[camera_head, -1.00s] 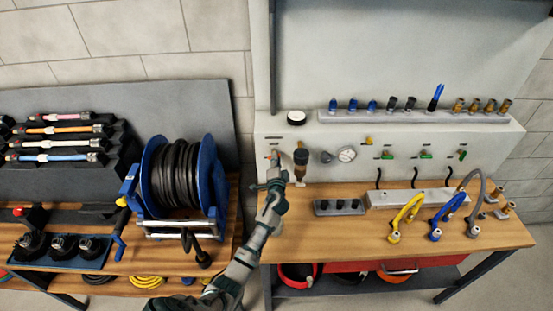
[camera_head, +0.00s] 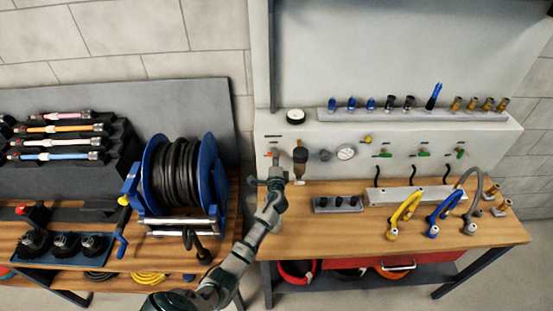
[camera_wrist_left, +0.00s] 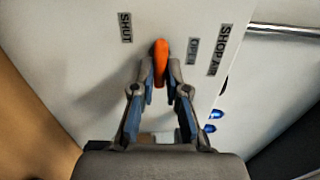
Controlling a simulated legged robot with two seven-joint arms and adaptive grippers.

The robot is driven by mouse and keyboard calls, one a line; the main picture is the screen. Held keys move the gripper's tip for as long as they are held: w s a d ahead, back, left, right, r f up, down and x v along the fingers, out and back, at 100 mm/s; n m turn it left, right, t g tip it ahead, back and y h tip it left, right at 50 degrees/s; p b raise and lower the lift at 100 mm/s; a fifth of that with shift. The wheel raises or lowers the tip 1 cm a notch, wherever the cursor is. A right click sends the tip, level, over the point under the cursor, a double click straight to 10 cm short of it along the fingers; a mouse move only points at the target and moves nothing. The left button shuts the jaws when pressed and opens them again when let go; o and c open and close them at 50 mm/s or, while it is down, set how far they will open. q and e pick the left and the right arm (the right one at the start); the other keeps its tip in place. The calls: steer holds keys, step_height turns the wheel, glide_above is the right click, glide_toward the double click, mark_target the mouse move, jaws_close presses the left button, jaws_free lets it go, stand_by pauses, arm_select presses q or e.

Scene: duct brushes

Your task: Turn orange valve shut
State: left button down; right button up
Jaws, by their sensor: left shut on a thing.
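The orange valve handle (camera_wrist_left: 160,62) sticks out of the pale wall panel in the left wrist view, between the fingers of my left gripper (camera_wrist_left: 160,85). The fingers are closed around it from both sides. A "SHUT" label (camera_wrist_left: 125,27) is to the left of the handle, and a partly readable "OPEN" label (camera_wrist_left: 193,50) is to its right. In the head view, my left gripper (camera_head: 275,164) is at the left part of the panel, with a bit of the orange handle (camera_head: 275,153) showing above it. My right gripper is out of view.
A dark-bowled filter unit (camera_head: 300,157) is close on the right of the gripper. A round gauge (camera_head: 346,152) and several green-handled valves (camera_head: 424,153) are farther right. A blue hose reel (camera_head: 182,180) stands left of my arm. The wooden bench (camera_head: 420,240) lies below.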

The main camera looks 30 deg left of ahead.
arm_select(q)
steer(key=shift+a+r, duration=0.3)
steer(key=shift+r, duration=0.2)
steer(key=c, duration=1.2)
jaws_free()
steer(key=shift+w, duration=0.1)
steer(key=shift+w+a+f, duration=0.1)
steer(key=shift+w+f, duration=0.15)
steer(key=shift+f, duration=0.1)
steer(key=shift+w+a+f, duration=0.1)
steer(key=shift+a+f, duration=0.05)
steer(key=shift+f, duration=0.05)
steer(key=v, duration=1.2)
steer(key=shift+f, duration=0.15)
